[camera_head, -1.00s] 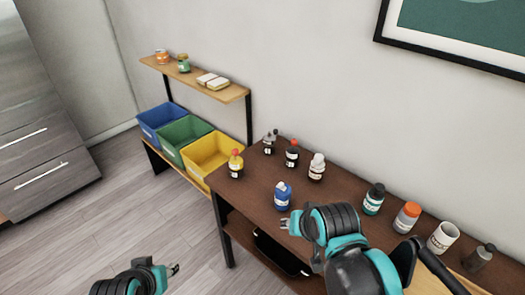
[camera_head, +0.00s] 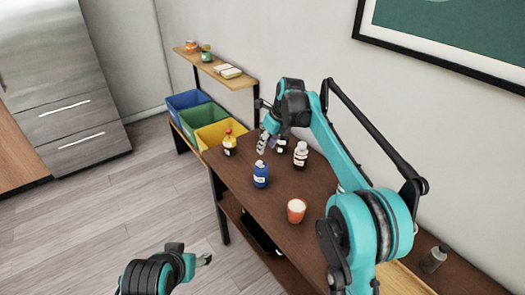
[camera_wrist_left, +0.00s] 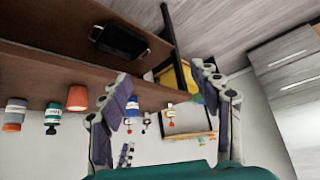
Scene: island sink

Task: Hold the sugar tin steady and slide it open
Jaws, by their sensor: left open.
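No container is clearly recognisable as the sugar tin, because the labels are too small to read. A blue container with a label (camera_head: 260,175) stands upright on the brown table. An orange cup-like container with a pale top (camera_head: 296,211) stands nearer the front; it also shows in the left wrist view (camera_wrist_left: 77,97). My right gripper (camera_head: 264,143) is over the table's far part, just behind the blue container and beside the dark bottles; its finger opening is unclear. My left gripper (camera_head: 205,260) is off the table's front side, low over the floor. In the left wrist view it (camera_wrist_left: 162,75) is open and empty.
Yellow (camera_head: 215,133), green and blue bins sit behind. A grey bottle (camera_head: 433,259) is at the right. A black tray (camera_wrist_left: 118,42) lies on the lower shelf.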

